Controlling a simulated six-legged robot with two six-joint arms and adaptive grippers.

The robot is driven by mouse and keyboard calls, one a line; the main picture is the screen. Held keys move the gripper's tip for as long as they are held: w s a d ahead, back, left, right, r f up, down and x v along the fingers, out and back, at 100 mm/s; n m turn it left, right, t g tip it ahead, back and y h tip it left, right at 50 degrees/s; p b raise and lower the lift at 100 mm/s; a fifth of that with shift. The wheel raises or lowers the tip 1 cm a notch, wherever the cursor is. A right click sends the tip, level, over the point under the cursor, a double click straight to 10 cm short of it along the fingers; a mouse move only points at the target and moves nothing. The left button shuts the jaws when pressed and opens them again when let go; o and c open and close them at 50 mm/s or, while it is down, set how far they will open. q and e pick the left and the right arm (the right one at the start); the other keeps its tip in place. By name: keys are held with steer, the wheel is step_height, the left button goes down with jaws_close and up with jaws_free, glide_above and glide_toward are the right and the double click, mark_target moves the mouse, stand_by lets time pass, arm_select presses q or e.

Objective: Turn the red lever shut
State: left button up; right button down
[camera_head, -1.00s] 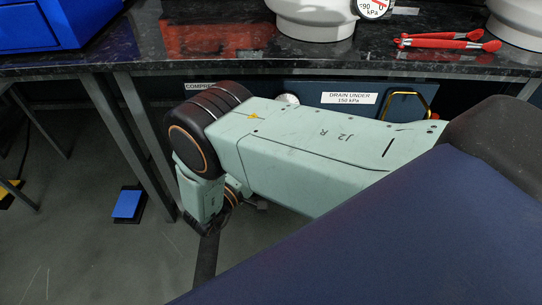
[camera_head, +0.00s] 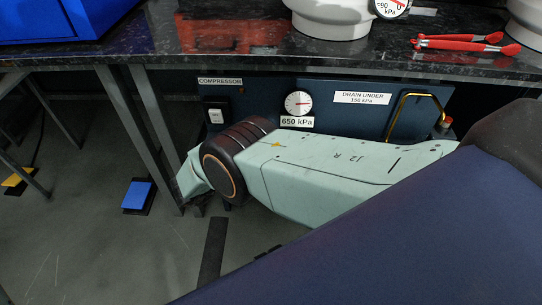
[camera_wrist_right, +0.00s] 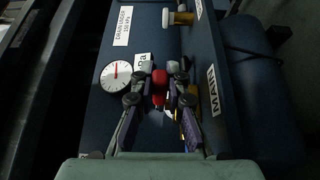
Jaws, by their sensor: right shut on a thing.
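In the right wrist view, my right gripper (camera_wrist_right: 160,92) is shut with a red lever (camera_wrist_right: 159,80) between its fingertips. The lever's lower part and its pivot are partly hidden by the fingers, so its exact angle cannot be told. In the head view, my right arm reaches under the bench in front of the compressor panel (camera_head: 260,105), and its gripper is hidden. My left gripper is in neither view.
A gauge (camera_head: 298,103) sits above a 650 kPa label; it also shows in the right wrist view (camera_wrist_right: 115,76). A brass tube (camera_head: 408,97) is at the panel's right. The bench edge (camera_head: 250,63) overhangs the arm. A blue pedal (camera_head: 138,195) is on the floor.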

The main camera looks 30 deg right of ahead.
stand_by(0.5)
steer(key=c, duration=1.3)
jaws_free()
steer(key=shift+d+n+t, duration=0.2)
steer(key=shift+n+t, duration=0.2)
steer(key=shift+t, duration=0.1)
